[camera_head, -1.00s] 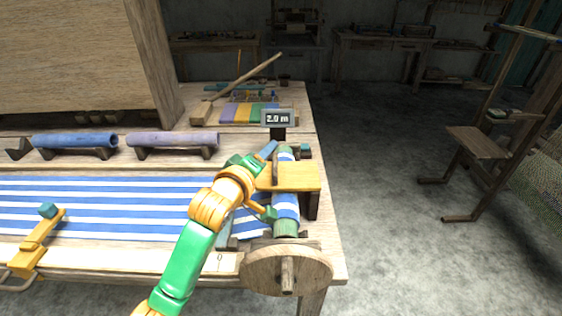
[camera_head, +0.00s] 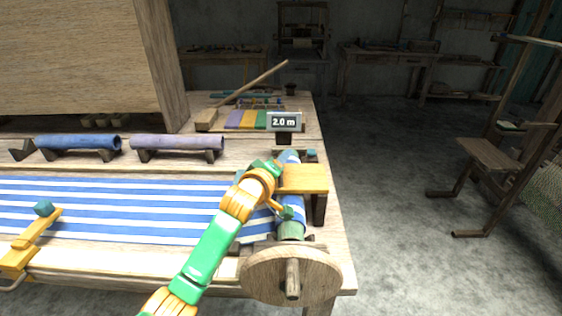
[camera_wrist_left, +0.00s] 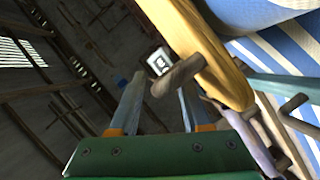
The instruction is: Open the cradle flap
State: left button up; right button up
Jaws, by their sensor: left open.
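The cradle flap, a yellow wooden board (camera_head: 305,178), lies flat across the striped cloth roll (camera_head: 293,212) at the loom's right end. In the left wrist view the yellow board (camera_wrist_left: 208,55) runs diagonally, with a round wooden peg (camera_wrist_left: 178,76) sticking out from it. My left gripper (camera_wrist_left: 160,88) is open, its two grey fingers pointing at the peg. The peg appears in front of the gap between the fingertips; I cannot tell whether they touch it. In the head view my arm hides the fingers and the peg. My right gripper is not in view.
A wooden handwheel (camera_head: 291,275) stands at the near right corner. A small "2.0 m" display (camera_head: 284,122) stands behind the flap. Striped cloth (camera_head: 110,208) covers the table to the left. Blue and lilac rolls (camera_head: 178,143) rest behind it.

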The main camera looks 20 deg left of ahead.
pick_arm(q)
grip_shut()
dwell(1.5)
